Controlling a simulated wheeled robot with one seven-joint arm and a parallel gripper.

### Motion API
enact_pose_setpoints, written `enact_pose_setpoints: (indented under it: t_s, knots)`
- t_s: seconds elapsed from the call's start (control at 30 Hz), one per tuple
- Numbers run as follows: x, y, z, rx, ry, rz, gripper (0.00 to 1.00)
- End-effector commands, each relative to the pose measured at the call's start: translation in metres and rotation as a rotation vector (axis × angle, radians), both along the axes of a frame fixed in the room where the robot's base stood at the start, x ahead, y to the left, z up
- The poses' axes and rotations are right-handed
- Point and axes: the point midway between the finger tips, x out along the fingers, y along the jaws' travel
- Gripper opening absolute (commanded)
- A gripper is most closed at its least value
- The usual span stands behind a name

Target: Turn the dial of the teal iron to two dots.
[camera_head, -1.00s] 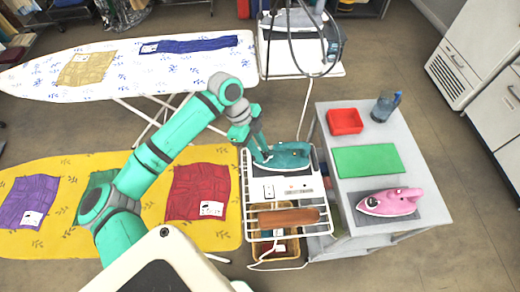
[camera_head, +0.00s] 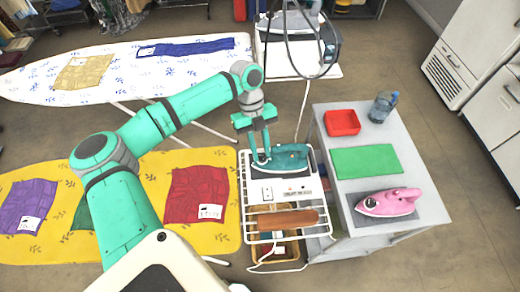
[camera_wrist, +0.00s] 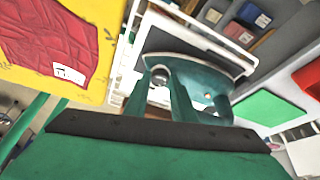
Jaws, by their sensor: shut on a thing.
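The teal iron (camera_head: 292,156) rests on a dark pad on the white rack at the end of the yellow ironing board, and it fills the middle of the wrist view (camera_wrist: 205,65). Its small round grey dial (camera_wrist: 160,74) shows between my fingertips. My gripper (camera_head: 260,160) points down at the left end of the iron, its fingers shut on the dial; the wrist view shows both fingers (camera_wrist: 160,88) either side of it. The dot marks and the dial's pointer are too small or hidden to read.
A pink iron (camera_head: 390,202), green mat (camera_head: 368,161), red tray (camera_head: 342,122) and blue jug (camera_head: 383,107) stand on the grey table to the right. A brown sleeve board (camera_head: 287,220) lies below the iron. A hanging cable loops behind my gripper.

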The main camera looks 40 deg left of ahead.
Motion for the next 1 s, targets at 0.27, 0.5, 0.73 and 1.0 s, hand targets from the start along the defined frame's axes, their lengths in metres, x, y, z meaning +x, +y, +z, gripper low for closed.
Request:
enact_pose_setpoints:
  t_s: [0.27, 0.5, 0.73, 1.0]
  knots:
    - [0.0005, -0.0001, 0.0002, 0.0, 0.0, -0.046, 0.01]
    - [0.0005, 0.0, 0.0001, 0.0, 0.001, -0.048, 0.01]
    - [0.0005, -0.0001, 0.0001, 0.0, 0.001, -0.048, 0.42]
    - [0.0006, 0.0001, 0.0004, 0.0, 0.001, -0.047, 0.42]
